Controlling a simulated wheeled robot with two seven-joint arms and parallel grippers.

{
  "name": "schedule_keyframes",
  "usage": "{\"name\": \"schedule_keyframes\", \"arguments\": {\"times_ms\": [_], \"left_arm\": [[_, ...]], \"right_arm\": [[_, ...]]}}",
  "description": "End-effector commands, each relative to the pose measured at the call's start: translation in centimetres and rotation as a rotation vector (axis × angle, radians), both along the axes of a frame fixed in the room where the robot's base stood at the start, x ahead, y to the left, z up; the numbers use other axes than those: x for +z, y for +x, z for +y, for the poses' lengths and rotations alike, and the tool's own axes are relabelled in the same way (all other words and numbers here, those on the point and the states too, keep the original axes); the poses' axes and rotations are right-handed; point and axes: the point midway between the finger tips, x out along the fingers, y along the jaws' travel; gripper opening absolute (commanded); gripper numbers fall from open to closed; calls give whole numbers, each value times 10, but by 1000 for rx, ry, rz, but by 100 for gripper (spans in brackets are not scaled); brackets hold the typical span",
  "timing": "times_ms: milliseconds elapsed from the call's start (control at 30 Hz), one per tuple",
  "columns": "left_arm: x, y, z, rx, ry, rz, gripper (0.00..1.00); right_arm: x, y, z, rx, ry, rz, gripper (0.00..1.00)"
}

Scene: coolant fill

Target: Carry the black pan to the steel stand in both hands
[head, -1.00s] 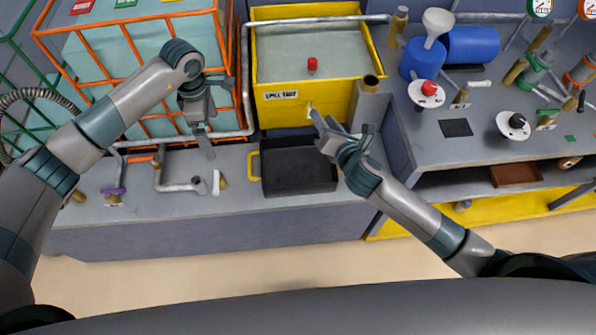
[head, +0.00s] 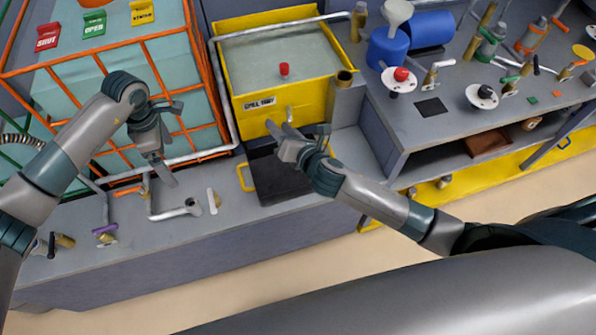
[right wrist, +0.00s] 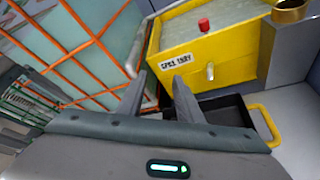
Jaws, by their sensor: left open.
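The black pan (head: 275,180) is a shallow rectangular tray on the grey counter, in front of the yellow spill tray. Its left yellow handle (head: 243,177) shows in the head view. The other yellow handle (right wrist: 270,127) shows in the right wrist view, along with part of the pan (right wrist: 232,110). My left gripper (head: 172,143) is open and empty, left of the pan and above the counter. My right gripper (head: 285,136) is open and empty above the pan's back right part, hiding some of it. I cannot pick out the steel stand with certainty.
The yellow spill tray (head: 245,101) stands behind the pan, with an orange-framed tank (head: 75,110) to its left. Pipes and valves (head: 180,208) lie on the counter left of the pan. A grey post with a brass cup (head: 344,77) stands to the right. Open floor lies in front.

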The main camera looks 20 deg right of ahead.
Motion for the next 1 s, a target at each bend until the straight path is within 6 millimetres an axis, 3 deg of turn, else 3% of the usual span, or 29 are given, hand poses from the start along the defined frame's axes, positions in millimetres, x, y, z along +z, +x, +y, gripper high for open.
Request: {"name": "schedule_keyframes", "arguments": {"times_ms": [367,1000], "left_arm": [[0,0,0,0,0,0,100],[0,0,0,0,0,0,100]], "right_arm": [[3,-13,-3,0,0,1,32],[34,-103,-25,-1,1,2,32]]}}
